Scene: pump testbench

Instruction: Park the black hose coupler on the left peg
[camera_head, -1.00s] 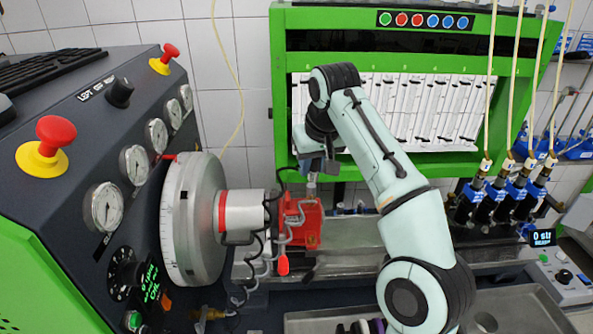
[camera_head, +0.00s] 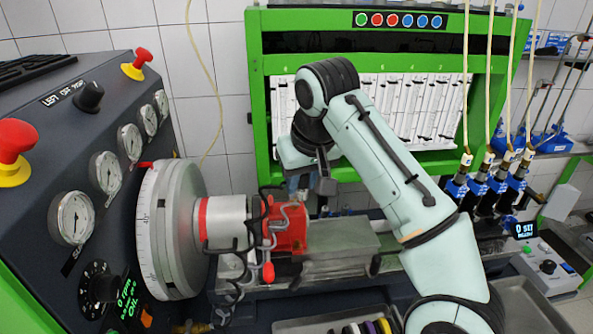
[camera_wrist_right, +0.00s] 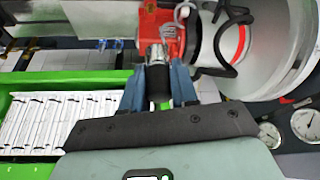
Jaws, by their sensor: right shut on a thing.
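My right gripper (camera_head: 308,187) is just above and behind the red pump (camera_head: 287,226) in the head view. In the right wrist view its two blue fingers (camera_wrist_right: 158,92) are shut on a dark cylindrical piece, the black hose coupler (camera_wrist_right: 158,78). The coupler's far end is in line with a silvery fitting at the red pump (camera_wrist_right: 155,22); I cannot tell whether they touch. In the head view my wrist and fingers mostly hide the coupler. I cannot make out the left peg in either view. My left gripper is not in view.
A large grey graduated wheel (camera_head: 170,228) stands left of the pump, by the gauge console (camera_head: 75,160). Black hoses (camera_head: 240,255) loop at the pump's front. A green-framed rack (camera_head: 257,110) stands behind. Several injectors with pale hoses (camera_head: 485,185) stand at right. A tray (camera_head: 520,300) lies in front.

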